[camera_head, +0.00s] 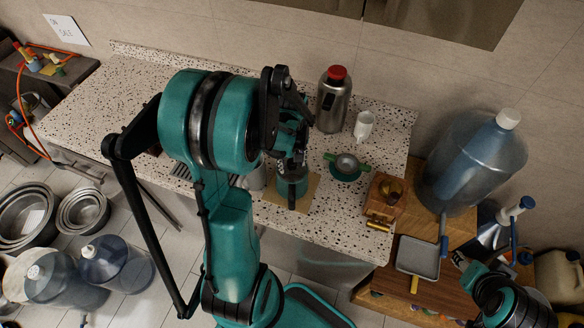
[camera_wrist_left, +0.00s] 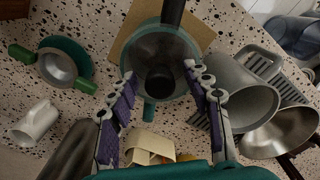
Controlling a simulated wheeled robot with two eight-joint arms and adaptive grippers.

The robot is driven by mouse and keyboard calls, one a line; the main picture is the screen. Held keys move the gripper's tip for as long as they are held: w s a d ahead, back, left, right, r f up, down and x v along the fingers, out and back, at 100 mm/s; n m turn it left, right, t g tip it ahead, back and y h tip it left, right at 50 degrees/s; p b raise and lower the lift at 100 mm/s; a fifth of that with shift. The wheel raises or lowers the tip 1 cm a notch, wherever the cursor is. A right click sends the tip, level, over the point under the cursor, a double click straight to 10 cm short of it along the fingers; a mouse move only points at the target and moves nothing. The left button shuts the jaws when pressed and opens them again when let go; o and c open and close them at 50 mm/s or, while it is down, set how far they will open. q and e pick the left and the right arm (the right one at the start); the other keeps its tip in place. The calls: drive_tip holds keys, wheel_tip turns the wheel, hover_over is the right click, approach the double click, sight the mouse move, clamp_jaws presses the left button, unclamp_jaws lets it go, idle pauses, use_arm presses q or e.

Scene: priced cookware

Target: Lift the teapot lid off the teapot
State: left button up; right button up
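The teal teapot (camera_head: 292,188) stands on a tan board on the speckled counter, its dark handle towards me. In the left wrist view the teapot (camera_wrist_left: 193,50) is seen from above, with its handle at the top. Its dark round lid (camera_wrist_left: 140,52) appears seated on top, with a black knob (camera_wrist_left: 160,80) near the middle. My left gripper (camera_head: 293,160) is above the teapot. In the wrist view its fingers (camera_wrist_left: 160,75) are spread on either side of the knob, apparently not touching it. My right gripper (camera_head: 462,262) is low at the right, away from the teapot; its opening is unclear.
A steel flask with a red cap (camera_head: 333,98), a white mug (camera_head: 363,125) and a green-handled bowl (camera_head: 347,164) stand nearby. A wooden box (camera_head: 384,190) is at the counter's right edge. The wrist view shows a grey pot (camera_wrist_left: 245,95) and a pan (camera_wrist_left: 280,130) close by.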

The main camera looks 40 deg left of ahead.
use_arm(q)
clamp_jaws()
drive_tip(key=shift+r, duration=0.45)
drive_tip(key=r, duration=0.2)
drive_tip(key=d+r+p, duration=0.1)
drive_tip(key=r, duration=0.1)
drive_tip(key=d+r+p, duration=0.1)
drive_tip(key=d+r, duration=0.5)
drive_tip(key=d, duration=0.4)
drive_tip(key=shift+s+d, duration=0.35)
drive_tip(key=shift+s, duration=0.05)
drive_tip(key=shift+s, duration=0.1)
